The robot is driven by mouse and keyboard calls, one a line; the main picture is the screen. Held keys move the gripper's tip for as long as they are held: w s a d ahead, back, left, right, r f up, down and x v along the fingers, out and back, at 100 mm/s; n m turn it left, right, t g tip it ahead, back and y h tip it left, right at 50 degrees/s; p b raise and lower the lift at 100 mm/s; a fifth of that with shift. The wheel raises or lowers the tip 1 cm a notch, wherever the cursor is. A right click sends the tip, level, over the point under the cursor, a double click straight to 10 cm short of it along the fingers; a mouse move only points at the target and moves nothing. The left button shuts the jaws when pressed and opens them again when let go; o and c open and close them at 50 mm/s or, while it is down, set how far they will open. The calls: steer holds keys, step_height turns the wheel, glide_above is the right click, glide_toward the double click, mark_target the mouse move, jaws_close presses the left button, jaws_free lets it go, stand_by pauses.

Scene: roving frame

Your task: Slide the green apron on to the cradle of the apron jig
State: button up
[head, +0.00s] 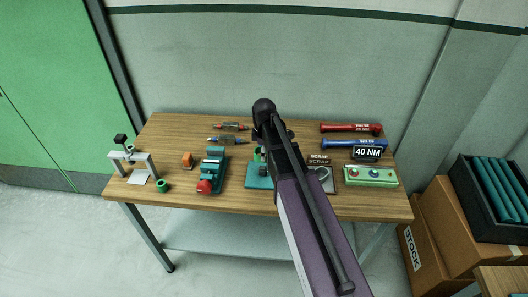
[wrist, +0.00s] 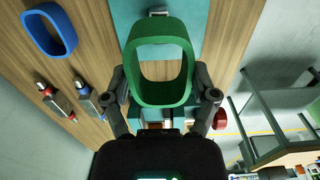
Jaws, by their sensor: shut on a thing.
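The green apron is a hollow rounded ring; in the wrist view the green apron (wrist: 160,92) is held between the two fingers of my gripper (wrist: 164,98), opening facing the camera. In the head view a small bit of green (head: 257,154) shows beside my arm, probably the apron. The teal base (head: 258,184), apparently of the apron jig, is partly hidden behind my arm. In the wrist view a teal plate (wrist: 205,22) with a pale grey piece (wrist: 157,12) lies beyond the apron; I cannot tell whether they touch.
A teal vise (head: 213,165) with a red end stands left of the jig. A blue ring (wrist: 48,30) and two pen-like tools (wrist: 55,100) lie on the wooden table (head: 285,202). Torque wrenches (head: 350,128) and a green button box (head: 371,176) are at right.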

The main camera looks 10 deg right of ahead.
mark_target(264, 168)
steer(key=shift+f+b, duration=2)
steer(key=shift+f, duration=0.15)
steer(key=shift+f, duration=0.25)
steer(key=shift+f+b, duration=1.3)
steer(key=shift+b, duration=0.2)
steer(key=shift+f+b, duration=0.9)
steer(key=shift+b, duration=0.05)
steer(key=o, duration=1)
steer(key=shift+r, duration=0.15)
step_height(264, 168, up, 9)
steer(key=p, duration=0.9)
steer(key=shift+r+p, duration=0.2)
steer(key=shift+p, duration=0.15)
